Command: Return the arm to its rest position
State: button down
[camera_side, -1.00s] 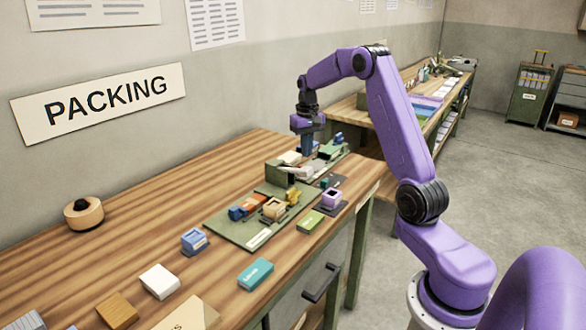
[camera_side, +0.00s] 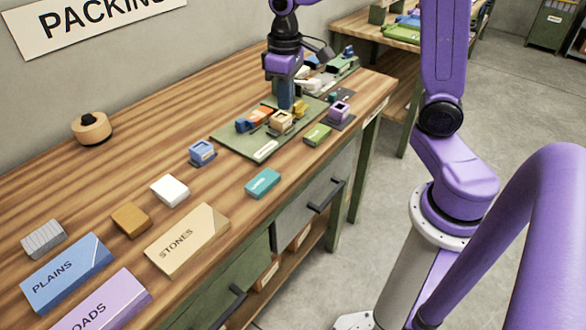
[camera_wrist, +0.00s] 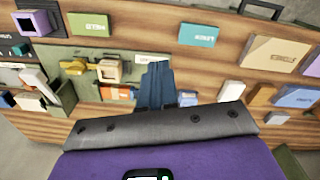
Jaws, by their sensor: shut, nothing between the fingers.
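My gripper (camera_side: 286,104) points down over the far part of the packing bench (camera_side: 110,175). Its fingers are shut and empty, and they show dark blue in the wrist view (camera_wrist: 156,68). In the side view it stands behind the green mat's (camera_side: 228,141) small pieces and hides part of what lies behind. A tan open box (camera_side: 281,121), an orange piece (camera_side: 260,114) and a yellow piece (camera_side: 300,108) are on the mat. I cannot tell the exact height of the fingertips above the mat.
A purple box (camera_side: 340,112), a green block (camera_side: 318,135) and a teal block (camera_side: 262,183) lie near the front edge. A blue box (camera_side: 202,152), white block (camera_side: 170,190), brown block (camera_side: 131,219) and labelled STONES block (camera_side: 190,243) lie nearer. Bare wood surrounds the round wooden object (camera_side: 91,128).

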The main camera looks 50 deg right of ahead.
jog(key=s+a+f+n, duration=0.1)
jog(key=s+n, duration=0.3)
jog(key=s, duration=0.7)
jog(key=s+a+f+n, duration=0.1)
jog(key=s+a+n, duration=0.2)
jog(key=s, duration=0.9)
jog(key=shift+a+n, duration=0.3)
jog(key=shift+n, duration=0.8)
jog(key=shift+r, duration=0.1)
